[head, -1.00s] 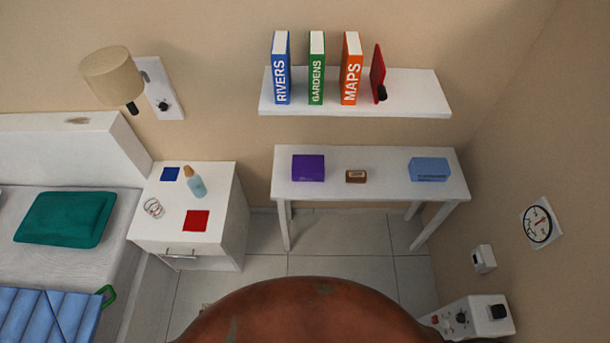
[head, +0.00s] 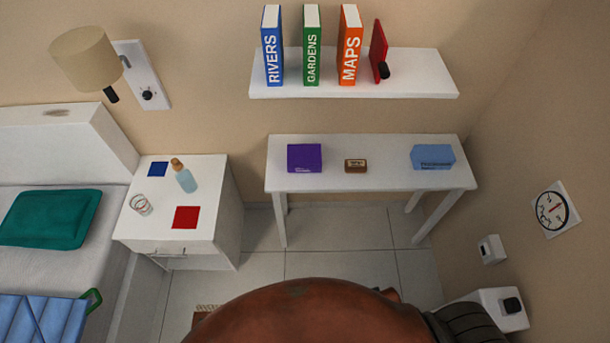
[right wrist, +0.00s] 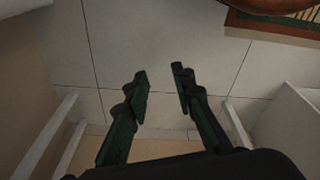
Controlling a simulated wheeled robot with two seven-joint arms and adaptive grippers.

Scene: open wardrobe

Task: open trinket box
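Three closed boxes stand on the white table: a purple box (head: 305,158) at the left, a small brown box (head: 355,166) with a pale label in the middle, and a light blue box (head: 433,157) at the right. Their labels are too small to read surely, so I cannot tell which is the trinket box. My right gripper (right wrist: 160,75) is open and empty in the right wrist view, above the tiled floor. None of the boxes shows in that view. My left gripper is not in view.
The white table (head: 390,178) has free room between its boxes. Above it a shelf (head: 430,84) holds several books and a red item. A nightstand (head: 215,185) with a bottle (head: 185,179) and a glass stands at left. The right wall carries a dial (head: 551,209).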

